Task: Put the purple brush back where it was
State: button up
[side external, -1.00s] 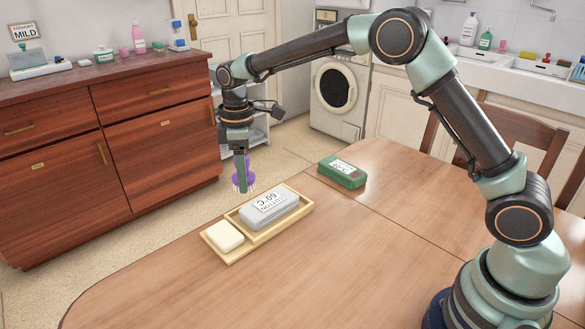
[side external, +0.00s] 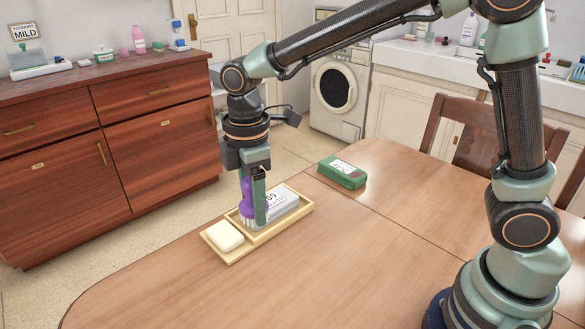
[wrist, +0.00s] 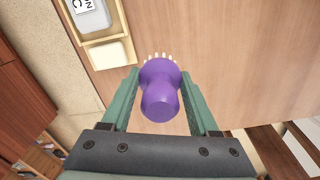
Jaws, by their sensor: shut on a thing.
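The purple brush (side external: 246,197) with pale bristles is upright between the fingers of my gripper (side external: 254,205). In the wrist view the purple brush (wrist: 160,92) shows from above, held between both green fingers, bristles facing the table. In the side view it hangs in front of the wooden tray (side external: 297,215). The tray also shows in the wrist view (wrist: 107,35). I cannot tell exactly how high the bristles are above the table.
The tray holds a white soap bar (side external: 223,236) and a grey labelled box (side external: 284,201). A green box (side external: 342,172) stands farther back on the table. The front of the table (side external: 330,275) is clear. A wooden dresser (side external: 110,140) stands at the left.

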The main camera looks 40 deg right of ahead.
aim_at(260, 275)
notch_tip(260, 275, down, 16)
jog(key=shift+f, duration=0.1)
dwell(0.4)
jog(key=shift+f, duration=0.1)
jog(key=o, duration=1.4)
